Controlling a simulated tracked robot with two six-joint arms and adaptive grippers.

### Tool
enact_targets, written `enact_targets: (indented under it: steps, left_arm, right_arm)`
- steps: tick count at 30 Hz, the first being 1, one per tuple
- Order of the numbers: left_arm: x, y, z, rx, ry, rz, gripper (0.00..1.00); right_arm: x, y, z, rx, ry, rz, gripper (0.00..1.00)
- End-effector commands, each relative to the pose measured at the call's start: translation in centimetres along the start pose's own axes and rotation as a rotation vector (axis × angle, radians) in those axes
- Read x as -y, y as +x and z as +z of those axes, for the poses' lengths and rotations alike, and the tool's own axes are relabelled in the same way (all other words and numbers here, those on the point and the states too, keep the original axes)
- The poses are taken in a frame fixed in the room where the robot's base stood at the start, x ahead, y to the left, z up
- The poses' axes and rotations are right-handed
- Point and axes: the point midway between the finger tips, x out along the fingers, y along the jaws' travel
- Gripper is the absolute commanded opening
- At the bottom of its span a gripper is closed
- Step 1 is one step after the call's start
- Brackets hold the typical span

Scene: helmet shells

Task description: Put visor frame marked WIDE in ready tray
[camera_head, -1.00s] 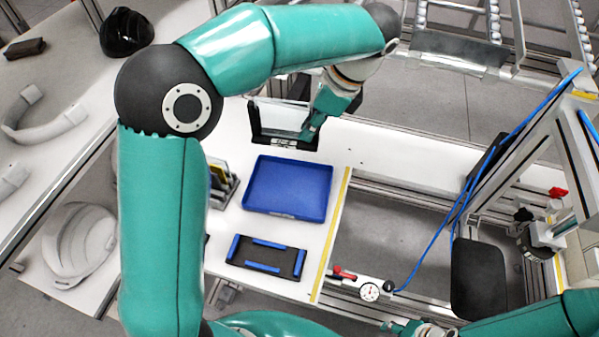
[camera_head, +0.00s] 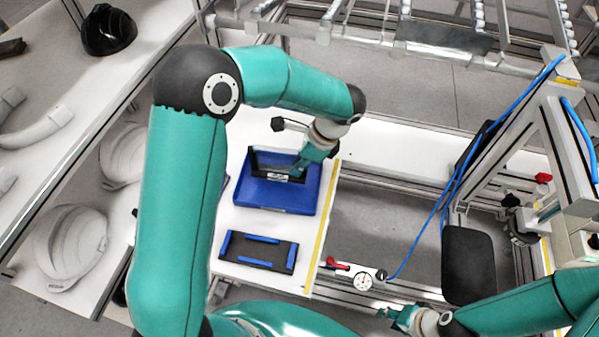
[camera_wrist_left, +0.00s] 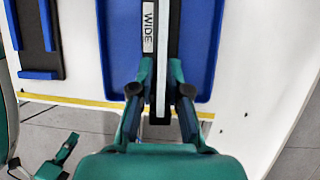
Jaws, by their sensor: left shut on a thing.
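The black visor frame (camera_head: 268,175) is in my left gripper (camera_head: 303,174), above or in the blue tray (camera_head: 262,199); I cannot tell whether it touches the tray floor. In the left wrist view the frame (camera_wrist_left: 174,35) carries a white label reading WIDE (camera_wrist_left: 149,25). The fingers of the left gripper (camera_wrist_left: 160,98) are shut on its near end, and the blue tray (camera_wrist_left: 204,45) lies beneath. My right gripper (camera_head: 398,316) is small and low in the head view, away from the tray; its jaw opening is unclear.
A black fixture with blue strips (camera_head: 258,251) lies in front of the tray. A yellow strip (camera_head: 322,228) marks the white table's right edge. A dial gauge (camera_head: 364,281) and red clamp are further right. White helmet shells (camera_head: 70,245) are at left.

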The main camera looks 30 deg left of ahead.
Motion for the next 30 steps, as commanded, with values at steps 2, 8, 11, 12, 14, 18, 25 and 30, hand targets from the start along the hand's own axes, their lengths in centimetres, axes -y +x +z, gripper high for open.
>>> enact_targets:
  steps: [2,8,11,12,14,18,25,30]
  left_arm:
    - [-0.1,0.8,-0.3,0.002,0.002,0.003,0.00]
    - [-0.1,3.3,-1.3,0.002,0.001,0.004,0.00]
    - [-0.1,3.7,-1.5,0.000,0.000,0.002,0.00]
    - [0.0,3.7,-1.5,0.000,0.000,0.001,0.00]
    - [0.0,3.7,-1.5,0.000,0.000,0.001,0.00]
    - [0.0,3.8,-1.5,0.000,0.000,0.001,0.00]
    - [0.0,3.8,-1.6,0.000,0.000,0.002,0.41]
    - [0.0,3.8,-1.6,0.000,0.000,0.002,0.41]
  right_arm:
    - [0.0,-0.1,0.0,0.000,0.000,0.000,0.40]
    - [0.1,-0.4,0.0,0.000,0.000,0.000,0.40]
    - [0.1,-0.4,0.0,0.000,0.000,0.000,0.40]
    - [0.1,-0.4,0.0,0.000,0.000,0.000,0.40]
    - [0.1,-0.4,0.0,0.000,0.000,0.000,0.40]
    - [0.1,-0.2,0.0,0.000,0.000,0.000,0.40]
    - [0.1,-0.2,0.0,0.000,0.000,0.000,0.40]
    - [0.1,-0.3,0.0,0.000,0.000,0.000,0.40]
